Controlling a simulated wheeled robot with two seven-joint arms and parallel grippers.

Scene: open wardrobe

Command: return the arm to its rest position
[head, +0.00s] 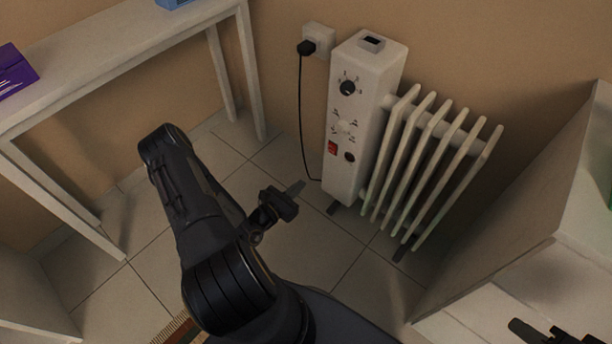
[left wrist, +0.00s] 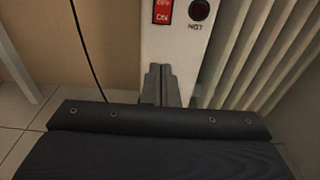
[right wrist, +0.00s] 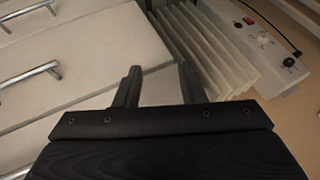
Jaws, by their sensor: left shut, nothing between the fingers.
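My left arm (head: 215,230) reaches up from the bottom of the head view, bent at the elbow. My left gripper (head: 297,187) is shut and empty, in front of the white radiator's control box. Its closed fingers (left wrist: 160,75) show against that box in the left wrist view, with no clear contact. My right gripper is mostly cut off, with a dark part at the lower right corner of the head view. In the right wrist view its two fingers (right wrist: 158,75) stand apart with nothing between them, in front of pale drawer fronts.
The white radiator (head: 365,110) stands by the wall, its black cable (head: 300,115) running to a socket. A white table (head: 110,45) is at the left, holding a purple box (head: 14,72). White furniture (head: 530,270) is at the right. Tiled floor (head: 150,285) lies between.

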